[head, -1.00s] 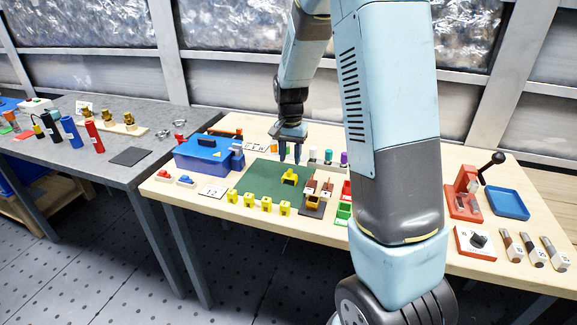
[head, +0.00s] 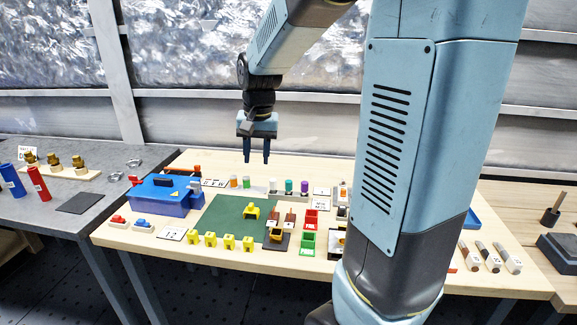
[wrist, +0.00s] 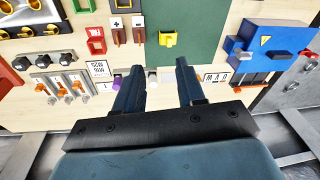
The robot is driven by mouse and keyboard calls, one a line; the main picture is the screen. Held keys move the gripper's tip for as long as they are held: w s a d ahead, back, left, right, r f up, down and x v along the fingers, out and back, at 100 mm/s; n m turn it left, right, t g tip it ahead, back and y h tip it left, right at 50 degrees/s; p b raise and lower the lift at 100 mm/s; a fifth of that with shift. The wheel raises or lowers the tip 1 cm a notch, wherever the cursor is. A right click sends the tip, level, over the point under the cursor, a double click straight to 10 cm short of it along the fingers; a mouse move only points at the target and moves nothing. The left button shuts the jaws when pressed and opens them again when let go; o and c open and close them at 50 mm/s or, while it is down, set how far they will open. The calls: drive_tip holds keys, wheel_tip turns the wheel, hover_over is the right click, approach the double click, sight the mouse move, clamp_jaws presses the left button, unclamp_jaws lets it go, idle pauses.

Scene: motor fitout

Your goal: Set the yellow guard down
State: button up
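A yellow guard (head: 251,212) rests on the green mat (head: 222,222), near its right part. It also shows in the wrist view (wrist: 167,40) at the mat's edge. My gripper (head: 256,158) hangs above the back of the table, clear of the guard. In the wrist view my gripper (wrist: 156,70) has its two dark fingers spread apart with nothing held between them. Several similar yellow pieces (head: 228,242) stand in a row along the front edge of the mat.
A blue box (head: 160,196) stands left of the mat. Two brown-and-white pieces (head: 283,223) and red (head: 311,219) and green (head: 308,243) trays lie to its right. Small coloured cylinders (head: 289,186) stand behind. Most of the mat is bare.

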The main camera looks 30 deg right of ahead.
drive_tip(key=s+r+n+t, duration=0.2)
drive_tip(key=s+r, duration=0.1)
drive_tip(key=s, duration=0.7)
drive_tip(key=s+r+n+t, duration=0.1)
drive_tip(key=s+r+n, duration=0.2)
drive_tip(key=s, duration=0.7)
drive_tip(key=shift+s+a+r+t, duration=0.2)
drive_tip(key=shift+s+a+t, duration=0.15)
drive_tip(key=shift+t, duration=0.05)
drive_tip(key=shift+o, duration=0.3)
drive_tip(key=shift+s, duration=0.15)
idle(0.4)
